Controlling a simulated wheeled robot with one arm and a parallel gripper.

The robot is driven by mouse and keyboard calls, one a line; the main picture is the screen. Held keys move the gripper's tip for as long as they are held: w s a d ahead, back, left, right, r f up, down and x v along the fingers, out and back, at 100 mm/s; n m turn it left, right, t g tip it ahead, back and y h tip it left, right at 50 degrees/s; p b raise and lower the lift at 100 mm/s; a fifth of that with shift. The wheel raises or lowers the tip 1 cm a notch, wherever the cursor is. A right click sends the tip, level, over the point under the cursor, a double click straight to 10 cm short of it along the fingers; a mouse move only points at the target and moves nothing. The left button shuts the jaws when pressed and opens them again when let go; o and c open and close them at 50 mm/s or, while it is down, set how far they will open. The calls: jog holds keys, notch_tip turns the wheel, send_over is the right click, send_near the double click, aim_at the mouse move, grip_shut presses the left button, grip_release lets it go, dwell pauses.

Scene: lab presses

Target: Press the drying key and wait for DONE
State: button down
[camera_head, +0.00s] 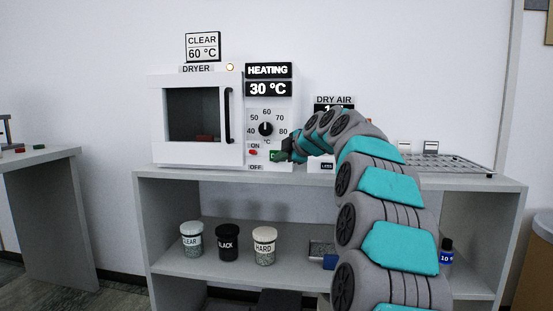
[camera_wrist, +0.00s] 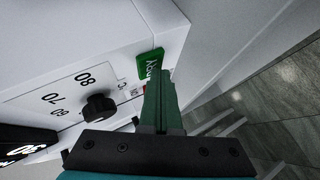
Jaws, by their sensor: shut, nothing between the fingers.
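The white dryer (camera_head: 195,148) stands on the shelf unit's top, door closed. Its panel display (camera_head: 268,79) reads HEATING and 30 °C; DONE is not shown. A black knob (camera_head: 265,129) sits within a temperature scale, also in the wrist view (camera_wrist: 98,107). The green drying key (camera_head: 276,155) is low on the panel, beside my gripper (camera_head: 286,151). In the wrist view the key (camera_wrist: 149,65) lies just beyond my shut, empty fingertips (camera_wrist: 158,75). I cannot tell whether they touch it. A red ON/OFF switch (camera_head: 253,152) is left of the key.
A sign (camera_head: 202,46) reading CLEAR 60 °C and a lit amber lamp (camera_head: 230,67) are atop the dryer. A DRY AIR unit (camera_head: 333,101) stands to its right, partly behind my arm. Jars CLEAR (camera_head: 192,240), BLACK (camera_head: 228,243) and HARD (camera_head: 264,246) sit below.

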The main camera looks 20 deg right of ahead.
jog(key=shift+s+a+b, duration=0.2)
jog(key=shift+s+b, duration=0.1)
jog(key=shift+b, duration=0.15)
jog(key=s+a+b, duration=0.3)
jog(key=s+b, duration=0.1)
jog(key=s, duration=0.1)
jog(key=shift+a, duration=0.2)
dwell(0.4)
dwell(0.4)
